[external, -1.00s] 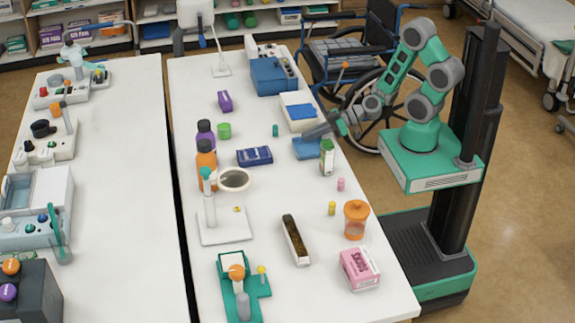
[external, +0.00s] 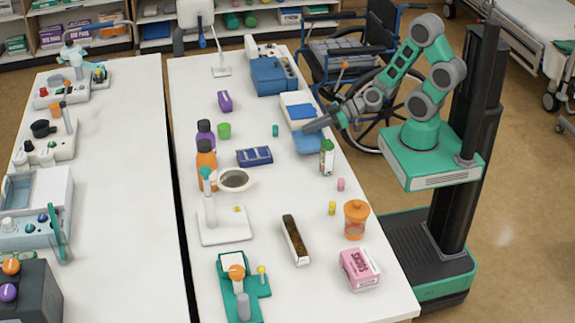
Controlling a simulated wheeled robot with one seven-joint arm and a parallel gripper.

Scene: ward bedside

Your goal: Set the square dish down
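A blue square dish (external: 310,145) is near the right edge of the long white table, just below my gripper in the picture. My gripper (external: 312,126) is dark and points left, over the far edge of the dish. The dish seems to lie flat on the table, apart from the fingers, but the contact is too small to be sure. The fingertips are seen from the side, so their opening does not show.
A white unit with a blue top (external: 301,112) stands just behind the dish. A green-and-white carton (external: 327,157) stands close in front at right. A dark blue box (external: 254,156) lies to the left. The table (external: 283,180) is bare between them.

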